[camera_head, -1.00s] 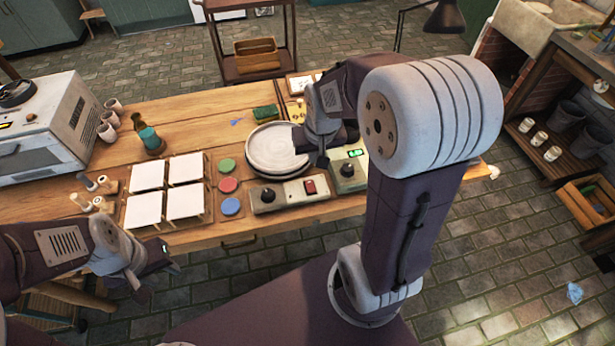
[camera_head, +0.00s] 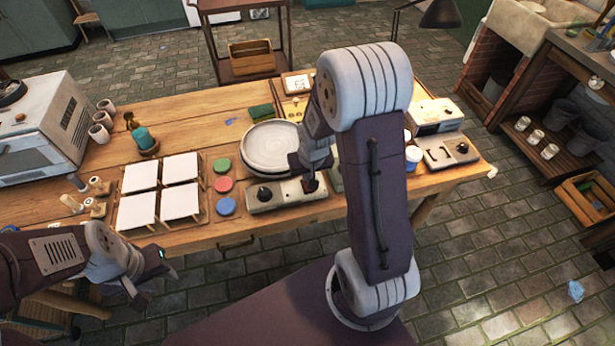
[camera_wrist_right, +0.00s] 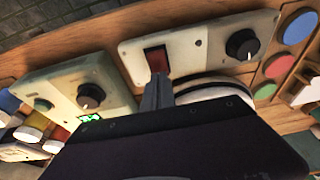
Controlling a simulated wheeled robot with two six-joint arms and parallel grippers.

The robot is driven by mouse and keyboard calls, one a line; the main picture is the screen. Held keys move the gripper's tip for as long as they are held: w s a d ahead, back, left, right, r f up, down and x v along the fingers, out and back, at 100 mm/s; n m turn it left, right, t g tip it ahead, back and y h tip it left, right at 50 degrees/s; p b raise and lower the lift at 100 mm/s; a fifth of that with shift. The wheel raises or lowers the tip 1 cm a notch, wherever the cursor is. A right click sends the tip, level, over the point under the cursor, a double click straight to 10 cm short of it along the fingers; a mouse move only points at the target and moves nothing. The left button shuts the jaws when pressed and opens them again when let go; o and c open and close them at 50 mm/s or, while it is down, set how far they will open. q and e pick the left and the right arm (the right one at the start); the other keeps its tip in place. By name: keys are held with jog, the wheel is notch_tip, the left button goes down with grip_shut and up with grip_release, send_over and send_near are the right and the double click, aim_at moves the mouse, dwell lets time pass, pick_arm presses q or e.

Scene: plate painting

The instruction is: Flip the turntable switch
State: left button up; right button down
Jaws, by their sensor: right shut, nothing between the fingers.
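The turntable (camera_head: 270,145) is a pale round disc on the table, behind a cream control box (camera_head: 288,195). The box carries a black knob (camera_head: 265,193) and a red rocker switch (camera_wrist_right: 158,60). My right gripper (camera_wrist_right: 157,90) is shut and empty, its tips at the near edge of the red switch in the right wrist view. I cannot tell whether they touch it. In the head view the right gripper (camera_head: 309,185) covers the switch. My left gripper (camera_head: 152,275) hangs in front of the table, left of the box; its jaws are unclear.
A second box with a knob and green display (camera_wrist_right: 88,117) stands beside the switch box. Red, green and blue discs (camera_head: 226,206) and white tiles (camera_head: 180,167) lie to the left. A white device (camera_head: 440,130) stands at the table's right end.

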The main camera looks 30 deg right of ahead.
jog(key=shift+f, duration=0.25)
dwell(0.4)
jog(key=shift+s+a+r, duration=0.15)
jog(key=shift+s+a, duration=0.05)
jog(key=shift+s, duration=0.6)
pick_arm(q)
jog(key=shift+f, duration=0.2)
